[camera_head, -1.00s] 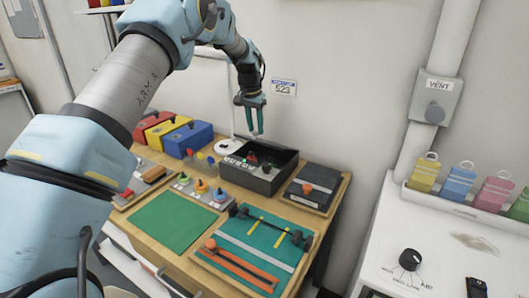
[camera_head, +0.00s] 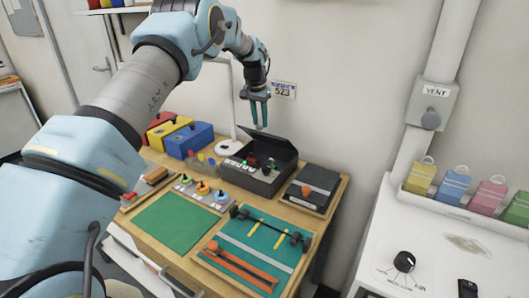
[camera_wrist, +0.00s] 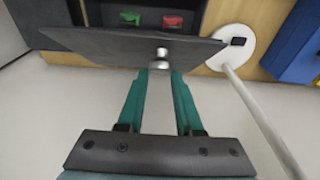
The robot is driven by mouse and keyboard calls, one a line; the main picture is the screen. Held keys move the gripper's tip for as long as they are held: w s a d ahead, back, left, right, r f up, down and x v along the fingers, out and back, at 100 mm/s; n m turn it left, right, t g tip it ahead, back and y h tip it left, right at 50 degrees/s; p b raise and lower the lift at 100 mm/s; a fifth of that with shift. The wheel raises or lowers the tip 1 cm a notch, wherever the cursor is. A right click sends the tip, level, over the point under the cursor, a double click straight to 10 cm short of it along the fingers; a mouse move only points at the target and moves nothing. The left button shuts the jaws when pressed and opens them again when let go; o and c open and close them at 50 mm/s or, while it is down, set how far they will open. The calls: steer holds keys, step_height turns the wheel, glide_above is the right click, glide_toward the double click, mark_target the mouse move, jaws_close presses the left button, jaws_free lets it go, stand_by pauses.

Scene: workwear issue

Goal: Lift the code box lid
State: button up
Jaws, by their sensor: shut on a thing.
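The code box (camera_head: 262,186) is a dark box on the wooden desk, standing open. Its dark lid (camera_head: 272,147) is tilted up at the back; it also shows as a dark panel in the wrist view (camera_wrist: 110,42). My gripper (camera_head: 259,124) is just above and behind the lid's raised edge. In the wrist view my teal fingers (camera_wrist: 160,74) are closed on the lid's small silver knob (camera_wrist: 162,56). A green block (camera_wrist: 130,18) and a red block (camera_wrist: 172,21) show inside the box, past the lid. The rest of the inside is partly hidden.
Blue (camera_head: 188,140), yellow and red boxes stand left of the code box. A dark case (camera_head: 317,182) lies to its right. A white disc (camera_wrist: 232,47) with a rod is beside it. The green mat (camera_head: 175,222) is bare. The wall is behind my gripper.

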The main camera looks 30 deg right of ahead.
steer(key=shift+w+d+r, duration=0.1)
steer(key=shift+d, duration=0.05)
steer(key=shift+w+d+r, duration=0.25)
steer(key=shift+d, duration=0.15)
steer(key=o, duration=1)
steer(key=shift+c, duration=0.2)
step_height(320, 180, up, 9)
steer(key=s+a, duration=0.1)
steer(key=shift+a, duration=0.4)
stand_by(0.6)
